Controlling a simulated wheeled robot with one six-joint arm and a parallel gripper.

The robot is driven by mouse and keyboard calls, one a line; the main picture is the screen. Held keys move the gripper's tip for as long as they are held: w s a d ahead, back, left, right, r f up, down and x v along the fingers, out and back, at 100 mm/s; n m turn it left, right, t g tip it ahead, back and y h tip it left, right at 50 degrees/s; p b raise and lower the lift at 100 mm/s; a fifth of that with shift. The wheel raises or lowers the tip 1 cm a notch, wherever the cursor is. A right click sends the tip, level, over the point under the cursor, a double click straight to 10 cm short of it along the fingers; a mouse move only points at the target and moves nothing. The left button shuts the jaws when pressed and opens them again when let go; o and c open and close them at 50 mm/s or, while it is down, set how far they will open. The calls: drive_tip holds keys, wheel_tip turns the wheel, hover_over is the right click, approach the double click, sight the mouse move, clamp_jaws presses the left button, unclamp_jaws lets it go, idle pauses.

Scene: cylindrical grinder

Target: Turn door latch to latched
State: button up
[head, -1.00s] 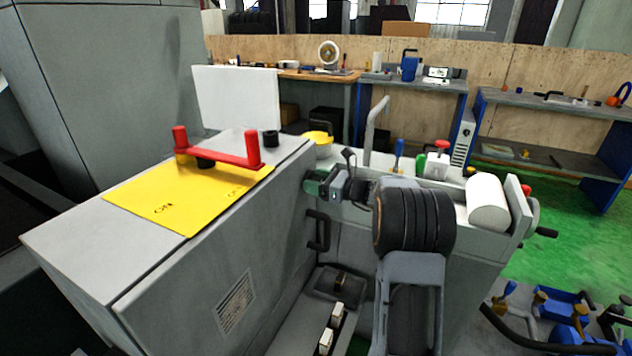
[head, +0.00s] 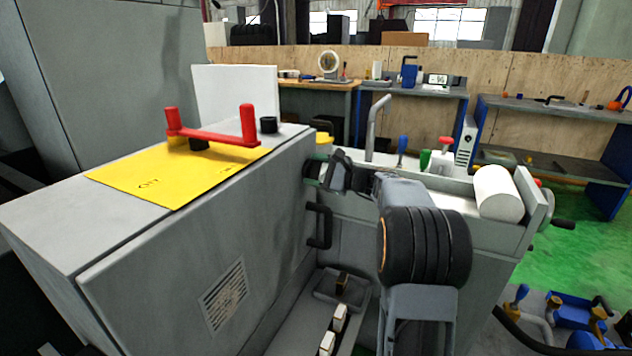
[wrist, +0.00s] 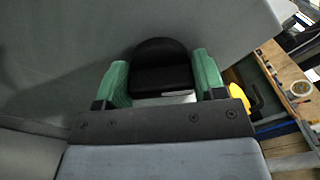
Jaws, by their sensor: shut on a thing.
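In the wrist view, a black round-topped knob (wrist: 160,69), which looks like the door latch, stands on a grey panel. My gripper (wrist: 163,80) has one green fingertip on each side of it and is shut on it. A small light strip shows under the knob. In the head view, my gripper (head: 314,172) is against the right side of the grey machine housing (head: 200,235), near its upper edge. The knob is hidden there by the gripper and housing, and I cannot tell its turn angle.
A red handle (head: 215,137) stands on a yellow plate (head: 165,175) on top of the housing. A black pull handle (head: 320,226) is just below my gripper.

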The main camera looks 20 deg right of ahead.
drive_tip(key=n+b, duration=0.4)
drive_tip(key=shift+f+b, duration=0.35)
drive_tip(key=shift+b, duration=0.05)
drive_tip(key=n+b, duration=0.3)
drive_tip(key=n, duration=0.1)
drive_tip(key=shift+r+b, duration=0.1)
drive_tip(key=shift+b, duration=0.3)
drive_tip(key=shift+r+n, duration=0.1)
drive_tip(key=shift+n, duration=0.3)
drive_tip(key=o, duration=0.9)
drive_tip(key=shift+s, duration=0.1)
drive_tip(key=p+v, duration=0.2)
drive_tip(key=v, duration=1.1)
drive_tip(key=shift+s+d+p, duration=0.25)
drive_tip(key=shift+s+p, duration=0.05)
drive_tip(key=shift+p, duration=0.1)
